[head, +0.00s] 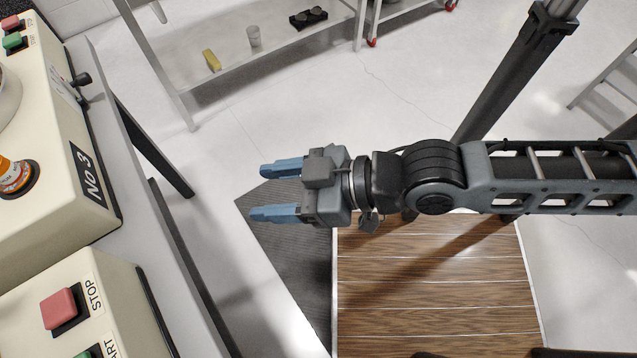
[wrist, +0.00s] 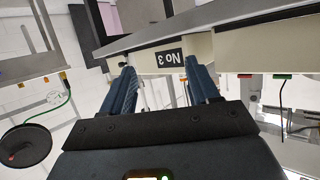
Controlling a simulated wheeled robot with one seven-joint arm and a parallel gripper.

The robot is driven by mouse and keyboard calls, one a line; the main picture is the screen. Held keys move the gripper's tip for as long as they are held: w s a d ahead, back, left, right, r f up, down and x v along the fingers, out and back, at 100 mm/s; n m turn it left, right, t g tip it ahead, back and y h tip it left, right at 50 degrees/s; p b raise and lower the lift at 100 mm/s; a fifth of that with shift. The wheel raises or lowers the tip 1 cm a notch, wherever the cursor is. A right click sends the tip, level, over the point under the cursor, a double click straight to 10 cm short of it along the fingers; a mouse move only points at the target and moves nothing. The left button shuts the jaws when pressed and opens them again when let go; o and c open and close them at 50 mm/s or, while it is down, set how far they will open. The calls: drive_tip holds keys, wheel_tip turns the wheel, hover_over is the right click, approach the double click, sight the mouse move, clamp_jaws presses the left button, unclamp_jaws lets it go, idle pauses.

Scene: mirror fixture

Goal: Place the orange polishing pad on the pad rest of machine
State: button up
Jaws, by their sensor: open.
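My gripper (head: 262,192) is open and empty in the head view, with its two blue fingers pointing left toward the machine. The fingers also show in the wrist view (wrist: 160,78). A cream machine (head: 50,215) marked "No 3" stands at the left, apart from the fingers; it also shows upside down in the wrist view (wrist: 200,50). On it, an orange and white object (head: 14,176) sits at a black round seat, cut by the left picture edge. I cannot tell whether it is the polishing pad. No pad rest is clearly identifiable.
A red STOP button (head: 60,308) sits on a cream panel at the lower left. A low shelf (head: 270,55) at the back holds a yellow block (head: 211,60) and a clear cup (head: 254,37).

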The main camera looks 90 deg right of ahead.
drive_tip(key=s+a+r+n+t, duration=0.1)
drive_tip(key=s+r, duration=0.3)
drive_tip(key=s, duration=0.2)
drive_tip(key=shift+s+a+y, duration=0.3)
drive_tip(key=shift+a+y, duration=0.1)
